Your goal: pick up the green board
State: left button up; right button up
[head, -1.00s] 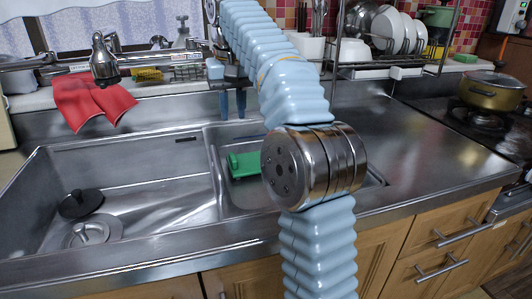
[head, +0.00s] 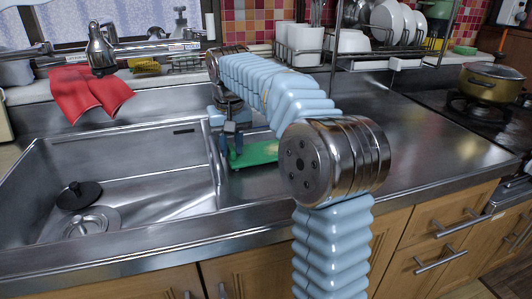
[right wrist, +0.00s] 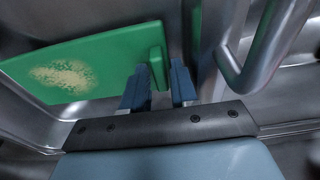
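The green board (head: 262,152) lies in the small right basin of the sink. In the right wrist view the board (right wrist: 105,60) has a pale speckled patch and a raised lip at its right end. My right gripper (head: 231,145) is low in this basin at the board's left end, fingers pointing down. In the right wrist view its fingers (right wrist: 162,85) are apart, with the lip showing in the gap between them. I cannot tell whether either finger touches it. My arm hides part of the basin's right side. My left gripper is not in view.
Steel walls enclose the basin, and a divider separates it from the large left basin (head: 130,165) with a black stopper (head: 78,196). A curved metal bar (right wrist: 255,60) is close to the fingers. The counter at right (head: 430,130) is clear. A pot (head: 490,83) sits on the stove.

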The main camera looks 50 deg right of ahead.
jog(key=shift+c, duration=0.4)
grip_shut()
jog(key=shift+r, duration=0.15)
